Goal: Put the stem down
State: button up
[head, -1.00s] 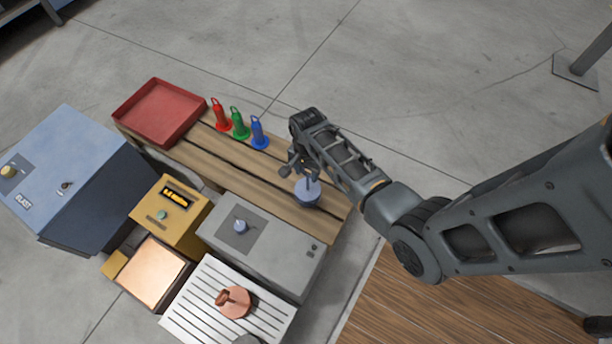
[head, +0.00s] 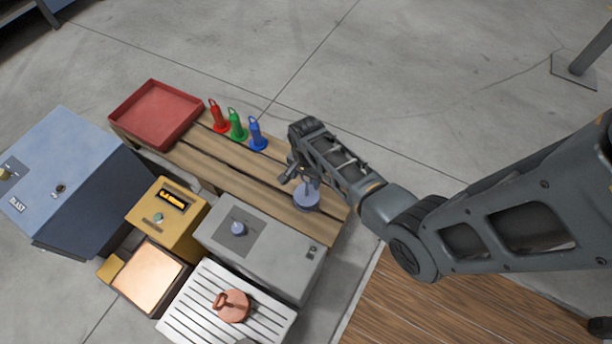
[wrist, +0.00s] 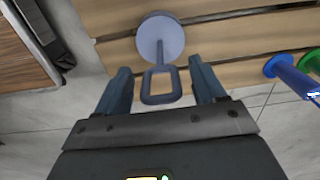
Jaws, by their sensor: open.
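The stem (head: 306,196) is a grey-blue piece with a round disc base, a thin rod and a square loop handle. It is at the right end of the slatted wooden bench (head: 250,185), and its disc appears to rest on the planks. In the wrist view the stem's loop (wrist: 161,85) lies between my two fingers, with a gap on each side. My gripper (wrist: 162,88) is open around the loop; it also shows in the head view (head: 296,176), partly hidden by my wrist.
Red, green and blue hooked pieces (head: 237,125) stand on the bench beside a red tray (head: 157,112). A grey box (head: 275,262), a yellow box (head: 165,212), a blue cabinet (head: 75,180) and a slatted white rack (head: 195,318) holding a copper piece (head: 233,305) crowd the front.

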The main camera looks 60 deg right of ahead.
notch_tip(320, 180, up, 12)
jog(key=p, duration=0.4)
jog(key=shift+r+p, duration=0.2)
jog(key=shift+p, duration=0.2)
jog(key=s+a+r+n+t+h, duration=0.25)
jog(key=s+a+n+t, duration=0.55)
jog(key=s+a, duration=0.45)
jog(key=s+a+r+n+t, duration=0.2)
jog(key=s+r+n, duration=0.1)
jog(key=r, duration=0.6)
jog(key=s+a+r+n+t+y, duration=0.1)
jog(key=s+a+r+n+t, duration=0.1)
jog(key=r, duration=0.8)
jog(key=s+a+r+n+t+y, duration=0.1)
jog(key=s+a+r+n+t, duration=0.1)
jog(key=s+r, duration=0.4)
notch_tip(320, 180, up, 4)
jog(key=n+t, duration=0.1)
jog(key=n, duration=0.1)
jog(key=shift+n, duration=0.3)
jog(key=shift+s+y, duration=0.1)
jog(key=shift+y, duration=0.15)
